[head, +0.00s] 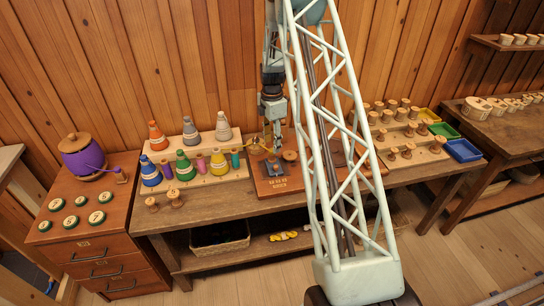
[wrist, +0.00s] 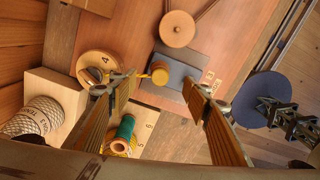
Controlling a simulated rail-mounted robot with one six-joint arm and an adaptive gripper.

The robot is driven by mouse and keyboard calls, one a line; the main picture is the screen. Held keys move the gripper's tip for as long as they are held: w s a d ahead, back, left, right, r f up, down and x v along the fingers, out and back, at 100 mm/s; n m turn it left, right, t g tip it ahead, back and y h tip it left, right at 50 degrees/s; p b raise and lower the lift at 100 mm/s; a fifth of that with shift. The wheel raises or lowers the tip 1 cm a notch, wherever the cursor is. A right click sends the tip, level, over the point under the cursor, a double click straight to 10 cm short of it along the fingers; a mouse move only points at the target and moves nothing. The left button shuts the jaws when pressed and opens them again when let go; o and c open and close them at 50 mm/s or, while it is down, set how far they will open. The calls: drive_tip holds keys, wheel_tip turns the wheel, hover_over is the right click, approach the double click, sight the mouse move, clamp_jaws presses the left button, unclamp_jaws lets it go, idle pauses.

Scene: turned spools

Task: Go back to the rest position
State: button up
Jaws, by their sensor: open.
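My gripper (head: 272,145) hangs over the left part of the reddish-brown board (head: 268,187) on the middle bench. In the wrist view its two fingers (wrist: 160,88) are spread apart, with nothing held between them. Below and between them is a dark grey pad (wrist: 178,70) on the board, with a small orange-yellow round piece (wrist: 161,73) on it. My lattice column hides part of the board in the head view.
Left of the gripper, a pale stepped rack (head: 207,178) holds several coloured and grey cones. A green spool (wrist: 125,130) on it is close to the left finger. Several wooden spools (head: 408,150) and green and blue trays (head: 462,150) are at right. A purple pot (head: 82,158) stands far left.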

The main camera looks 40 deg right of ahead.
drive_tip(key=shift+r+p, duration=0.65)
drive_tip(key=shift+r, duration=2.35)
